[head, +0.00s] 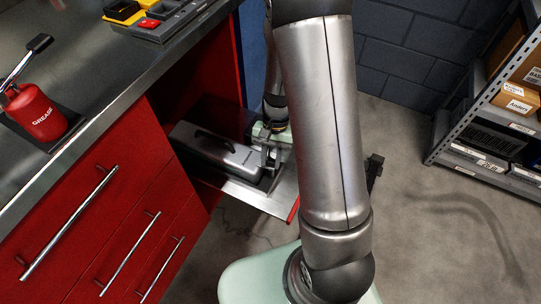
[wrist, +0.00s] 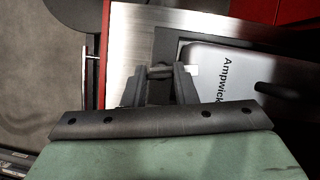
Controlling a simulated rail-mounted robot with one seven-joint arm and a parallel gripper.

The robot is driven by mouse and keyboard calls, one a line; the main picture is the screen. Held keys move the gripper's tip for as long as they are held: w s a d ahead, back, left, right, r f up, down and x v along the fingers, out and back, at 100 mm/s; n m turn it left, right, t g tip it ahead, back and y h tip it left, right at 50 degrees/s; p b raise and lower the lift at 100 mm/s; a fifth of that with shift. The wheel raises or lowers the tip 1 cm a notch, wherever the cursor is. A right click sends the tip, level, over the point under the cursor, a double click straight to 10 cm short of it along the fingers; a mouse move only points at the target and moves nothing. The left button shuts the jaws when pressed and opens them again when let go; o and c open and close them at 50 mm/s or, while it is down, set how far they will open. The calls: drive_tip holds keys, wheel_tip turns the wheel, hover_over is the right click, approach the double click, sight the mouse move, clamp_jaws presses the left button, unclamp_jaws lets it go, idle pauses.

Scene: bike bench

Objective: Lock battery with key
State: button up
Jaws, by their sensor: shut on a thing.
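The battery (head: 215,150) is a long silver-grey case with a dark carry handle, lying in a dark holder on a metal shelf of the red bench. In the wrist view the battery (wrist: 208,72) shows its "Ampwick" lettering. My gripper (head: 268,157) is at the battery's right end. In the wrist view my gripper (wrist: 160,75) is shut on a small dark piece, apparently the key (wrist: 160,71), next to the battery's end. The key is mostly hidden by the fingers. I cannot tell whether it sits in a lock.
The metal shelf (head: 256,197) sticks out of the red cabinet (head: 105,215). A grease can (head: 35,112) and a tool tray (head: 165,20) are on the worktop above. A grey rack with boxes (head: 490,120) stands at the right. The floor between is mostly clear.

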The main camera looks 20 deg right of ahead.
drive_tip(key=shift+d+m+t+y, duration=0.1)
drive_tip(key=shift+m+t+y, duration=0.2)
drive_tip(key=shift+m, duration=0.9)
drive_tip(key=o, duration=1)
drive_tip(key=shift+r, duration=0.15)
drive_tip(key=p+v, duration=0.4)
drive_tip(key=v, duration=1.3)
drive_tip(key=shift+d+r, duration=0.1)
drive_tip(key=shift+d, duration=0.05)
